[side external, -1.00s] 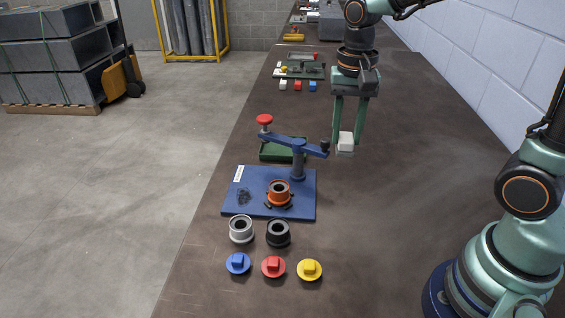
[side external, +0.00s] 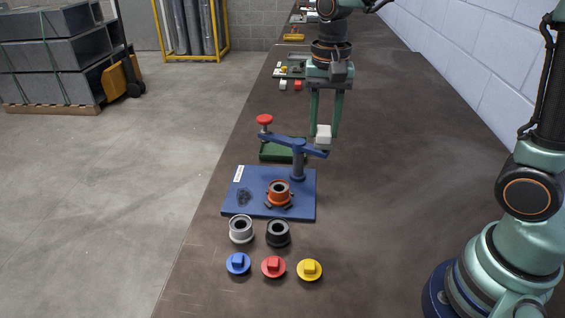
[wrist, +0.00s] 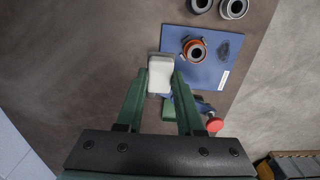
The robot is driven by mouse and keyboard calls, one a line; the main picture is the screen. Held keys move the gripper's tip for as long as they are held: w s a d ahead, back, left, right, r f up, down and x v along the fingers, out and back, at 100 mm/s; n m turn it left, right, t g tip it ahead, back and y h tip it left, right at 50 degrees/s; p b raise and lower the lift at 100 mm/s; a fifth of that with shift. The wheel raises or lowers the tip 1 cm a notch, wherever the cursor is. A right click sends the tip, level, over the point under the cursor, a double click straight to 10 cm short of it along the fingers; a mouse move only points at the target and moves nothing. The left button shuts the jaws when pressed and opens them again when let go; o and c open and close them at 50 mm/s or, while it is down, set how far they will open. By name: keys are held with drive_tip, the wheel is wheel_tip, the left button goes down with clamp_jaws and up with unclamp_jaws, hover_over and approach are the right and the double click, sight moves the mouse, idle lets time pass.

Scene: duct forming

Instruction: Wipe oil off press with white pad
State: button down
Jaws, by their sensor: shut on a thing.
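My gripper (side external: 324,137) is shut on the white pad (side external: 323,133) and holds it in the air beside the right end of the press's blue arm. In the wrist view the pad (wrist: 160,76) sits between the two green fingers. The press has a blue base plate (side external: 243,212), a blue swing arm (side external: 278,141) on a post and a red knob (side external: 265,119). A dark oil smear (side external: 244,197) lies on the left part of the plate; it also shows in the wrist view (wrist: 224,50). An orange ring-shaped part (side external: 279,192) stands right of the smear.
A green tray (side external: 270,156) lies behind the plate. A silver ring (side external: 241,229) and a black ring (side external: 278,233) stand in front, then blue (side external: 238,263), red (side external: 273,266) and yellow (side external: 309,270) caps. The table is clear to the right.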

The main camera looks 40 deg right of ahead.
drive_tip(key=w+a+f, duration=1)
drive_tip(key=w+a, duration=0.1)
drive_tip(key=a, duration=0.4)
drive_tip(key=shift+d+f, duration=0.15)
drive_tip(key=shift+f, duration=3.6)
drive_tip(key=shift+w+d+f, duration=0.15)
drive_tip(key=shift+f, duration=0.1)
drive_tip(key=shift+w+d+f, duration=0.1)
drive_tip(key=shift+w+d, duration=2.3)
drive_tip(key=shift+d, duration=0.05)
drive_tip(key=shift+s+a, duration=2.5)
drive_tip(key=shift+a, duration=0.05)
drive_tip(key=shift+s+a+r, duration=0.1)
drive_tip(key=shift+r, duration=0.1)
wheel_tip(320, 180, up, 8)
